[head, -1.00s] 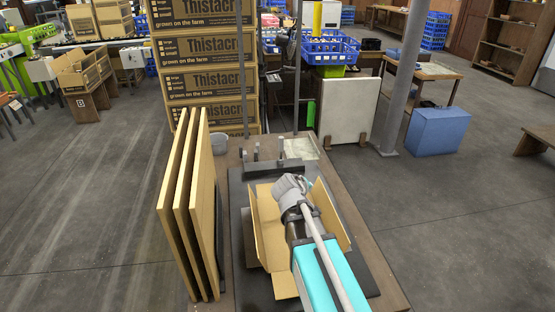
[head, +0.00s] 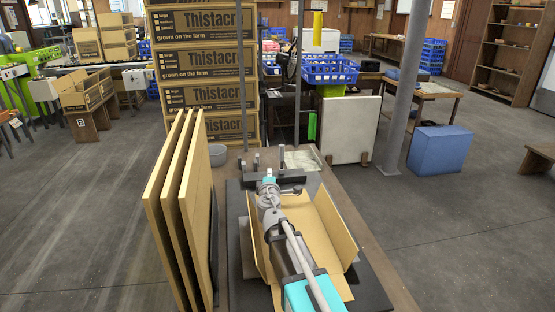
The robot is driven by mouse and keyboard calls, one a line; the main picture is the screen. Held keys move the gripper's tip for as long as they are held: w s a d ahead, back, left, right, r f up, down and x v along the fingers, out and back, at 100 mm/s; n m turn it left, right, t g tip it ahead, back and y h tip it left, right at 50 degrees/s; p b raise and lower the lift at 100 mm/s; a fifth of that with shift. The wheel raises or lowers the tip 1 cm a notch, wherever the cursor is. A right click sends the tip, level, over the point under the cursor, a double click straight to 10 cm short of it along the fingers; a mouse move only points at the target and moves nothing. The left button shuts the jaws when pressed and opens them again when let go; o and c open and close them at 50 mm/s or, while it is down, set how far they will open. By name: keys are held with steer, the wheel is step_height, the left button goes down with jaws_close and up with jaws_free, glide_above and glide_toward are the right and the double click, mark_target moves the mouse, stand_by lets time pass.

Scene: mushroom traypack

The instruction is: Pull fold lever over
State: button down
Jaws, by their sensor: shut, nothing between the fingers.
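A dark folding fixture (head: 314,181) sits at the far end of the bench, with a black bar and short upright posts. One grey post (head: 282,155) stands upright, which may be the fold lever; I cannot tell for certain. My gripper (head: 268,176) is shut and empty at the fixture, left of that post and apart from it in the picture. My wrist hides its fingertips and any contact. A brown cardboard tray blank (head: 335,232) lies on the dark plate in front, its side flaps tilted up, partly hidden under my arm.
Several flat cardboard sheets (head: 172,215) stand upright along the bench's left side. A grey bowl (head: 217,155) sits behind them. Stacked Thistacre boxes (head: 205,62) rise behind the bench. A grey pole (head: 408,90) and blue block (head: 440,150) stand on the right.

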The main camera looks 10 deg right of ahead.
mark_target(282, 160)
steer(key=shift+w, duration=0.15)
steer(key=shift+w+d, duration=0.8)
steer(key=shift+w, duration=1.2)
steer(key=shift+w+d, duration=0.85)
steer(key=shift+w, duration=1.1)
steer(key=shift+w+d, duration=0.8)
steer(key=shift+w, duration=1.2)
steer(key=shift+w+a, duration=0.15)
steer(key=shift+a, duration=0.1)
